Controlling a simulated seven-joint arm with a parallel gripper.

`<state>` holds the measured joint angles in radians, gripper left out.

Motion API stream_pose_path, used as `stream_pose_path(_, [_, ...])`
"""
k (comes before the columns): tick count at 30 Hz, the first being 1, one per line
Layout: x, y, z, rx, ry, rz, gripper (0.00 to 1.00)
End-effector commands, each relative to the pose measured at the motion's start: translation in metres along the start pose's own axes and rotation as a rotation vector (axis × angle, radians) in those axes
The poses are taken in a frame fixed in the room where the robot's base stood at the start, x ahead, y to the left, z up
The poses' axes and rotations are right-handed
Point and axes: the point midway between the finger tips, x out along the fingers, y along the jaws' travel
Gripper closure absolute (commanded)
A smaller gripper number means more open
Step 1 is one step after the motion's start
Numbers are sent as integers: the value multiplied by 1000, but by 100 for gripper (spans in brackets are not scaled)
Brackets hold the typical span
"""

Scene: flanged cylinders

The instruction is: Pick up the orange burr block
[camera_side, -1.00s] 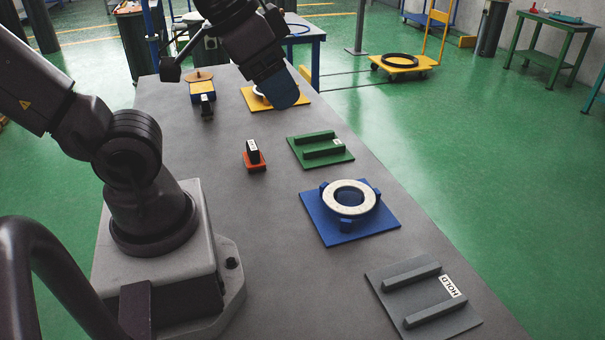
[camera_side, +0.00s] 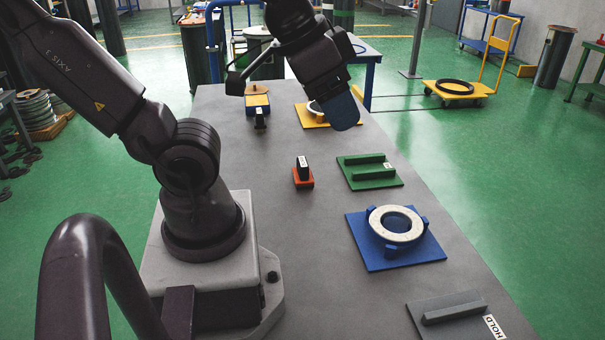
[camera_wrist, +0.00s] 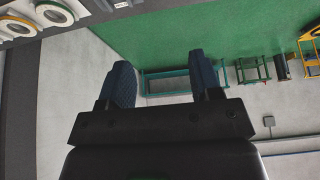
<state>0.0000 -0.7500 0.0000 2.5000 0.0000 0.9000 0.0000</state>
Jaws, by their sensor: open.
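The orange burr block (camera_side: 303,182) stands on the grey table in the side view, with a black upright part carrying a white label on top. My gripper (camera_side: 342,112) is in the air above and beyond the block, up and to the right of it in the picture, clearly apart from it. In the wrist view my gripper (camera_wrist: 163,82) shows two blue fingers spread wide with nothing between them. I cannot make out the orange block in the wrist view.
To the block's right are a green plate with bars (camera_side: 385,181) and a blue plate (camera_side: 374,258) bearing a white ring (camera_side: 397,224). A grey plate (camera_side: 470,327) labelled HOLD is nearest. A yellow plate (camera_side: 310,119) and a yellow-and-blue block (camera_side: 257,102) stand farther back.

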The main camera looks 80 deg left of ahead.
Motion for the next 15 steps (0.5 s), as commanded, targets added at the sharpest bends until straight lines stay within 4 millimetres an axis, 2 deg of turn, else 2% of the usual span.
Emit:
stream_pose_path(4, [1,-4,0,-19,-6,-10,42])
stream_pose_path(8, [20,-24,4,-109,-106,-42,42])
stream_pose_path(11, [39,-52,1,-238,-202,-65,42])
stream_pose_path(15, [68,-102,-2,-475,-312,-93,42])
